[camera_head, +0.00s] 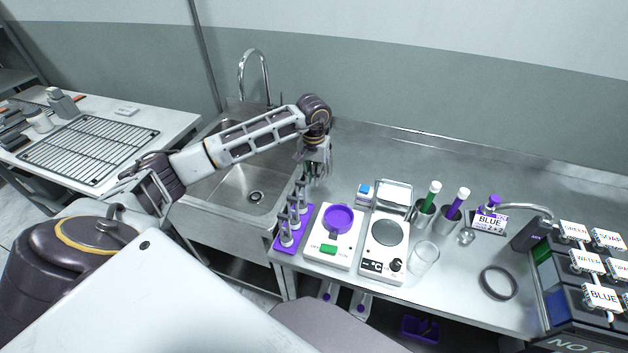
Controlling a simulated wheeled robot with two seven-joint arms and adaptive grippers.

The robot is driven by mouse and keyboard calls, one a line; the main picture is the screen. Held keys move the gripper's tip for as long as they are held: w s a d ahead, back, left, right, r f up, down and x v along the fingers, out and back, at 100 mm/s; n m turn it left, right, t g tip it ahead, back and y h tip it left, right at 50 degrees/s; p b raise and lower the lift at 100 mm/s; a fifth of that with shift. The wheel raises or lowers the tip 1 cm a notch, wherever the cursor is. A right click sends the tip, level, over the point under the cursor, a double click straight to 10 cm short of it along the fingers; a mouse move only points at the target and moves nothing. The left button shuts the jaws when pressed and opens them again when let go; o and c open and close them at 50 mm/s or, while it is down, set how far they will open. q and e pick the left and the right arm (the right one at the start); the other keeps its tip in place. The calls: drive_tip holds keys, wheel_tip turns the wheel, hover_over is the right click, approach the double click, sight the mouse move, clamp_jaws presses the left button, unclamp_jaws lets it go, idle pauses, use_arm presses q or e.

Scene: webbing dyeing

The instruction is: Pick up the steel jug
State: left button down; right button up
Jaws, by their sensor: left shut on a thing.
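My left gripper (314,172) points down over the steel counter, just behind a purple rack (283,246) with a row of small grey upright pieces (291,221). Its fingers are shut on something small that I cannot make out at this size. I cannot pick out a steel jug with certainty. My right gripper is not in view.
A sink (240,184) with a tall tap (254,60) lies left of the gripper. A white device with a purple dish (338,219), a scale (383,246), a clear glass (424,259) and a black ring (498,283) occupy the counter. Labelled blocks (601,297) stand far right.

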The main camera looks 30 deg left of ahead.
sight(314, 164)
use_arm(q)
drive_tip(key=shift+r+b, duration=0.3)
drive_tip(key=shift+r, duration=1.6)
